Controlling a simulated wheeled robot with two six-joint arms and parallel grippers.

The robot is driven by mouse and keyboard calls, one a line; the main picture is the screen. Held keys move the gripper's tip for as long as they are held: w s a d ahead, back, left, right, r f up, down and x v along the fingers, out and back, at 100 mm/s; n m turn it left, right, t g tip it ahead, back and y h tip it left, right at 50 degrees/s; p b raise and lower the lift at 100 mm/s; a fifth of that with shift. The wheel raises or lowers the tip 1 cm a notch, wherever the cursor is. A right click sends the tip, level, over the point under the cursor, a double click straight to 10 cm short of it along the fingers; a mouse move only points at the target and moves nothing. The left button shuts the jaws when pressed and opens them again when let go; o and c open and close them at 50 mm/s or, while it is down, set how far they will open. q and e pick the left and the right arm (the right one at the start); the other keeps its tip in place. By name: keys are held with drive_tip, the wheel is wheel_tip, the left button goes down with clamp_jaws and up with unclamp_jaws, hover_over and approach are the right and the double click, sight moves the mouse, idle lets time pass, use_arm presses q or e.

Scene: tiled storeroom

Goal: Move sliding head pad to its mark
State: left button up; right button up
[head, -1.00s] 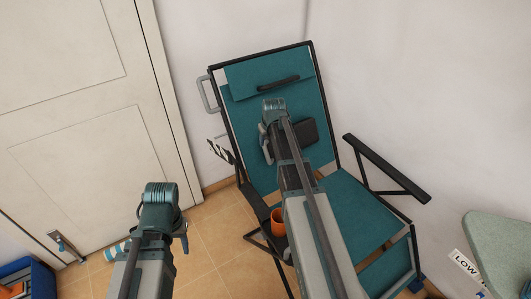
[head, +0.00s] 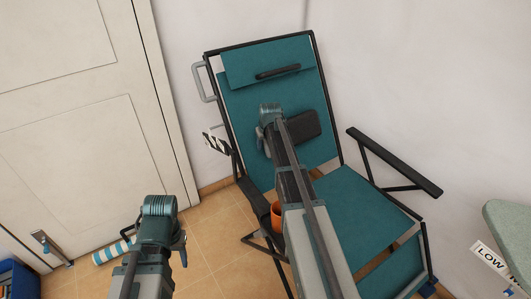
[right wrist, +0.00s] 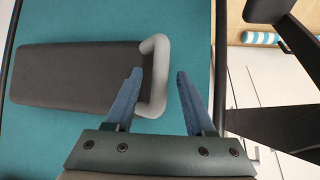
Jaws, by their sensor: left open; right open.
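The sliding head pad (head: 304,128) is a dark padded block lying across the teal backrest of the reclining chair (head: 320,85). In the right wrist view the pad (right wrist: 75,75) has a grey loop handle (right wrist: 155,75) at one end. My right gripper (right wrist: 157,95) is open, with the handle showing between its fingers nearer the left one; contact cannot be told. In the head view my right gripper (head: 263,140) is at the pad's left end, partly hidden by its wrist. My left gripper (head: 181,246) is open and empty, low left, away from the chair. I cannot identify the mark surely.
A black-and-white striped tag (head: 215,142) sits beside the backrest's left edge. A grey frame handle (head: 203,82) is above it. An orange cup (head: 276,216) is by the left armrest. A door (head: 85,125) and a striped roll (head: 112,251) are left. Tiled floor between is clear.

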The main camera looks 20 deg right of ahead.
drive_tip(key=shift+w+f+b, duration=0.25)
drive_tip(key=shift+f+b, duration=0.1)
drive_tip(key=shift+f, duration=0.35)
clamp_jaws()
idle(1.0)
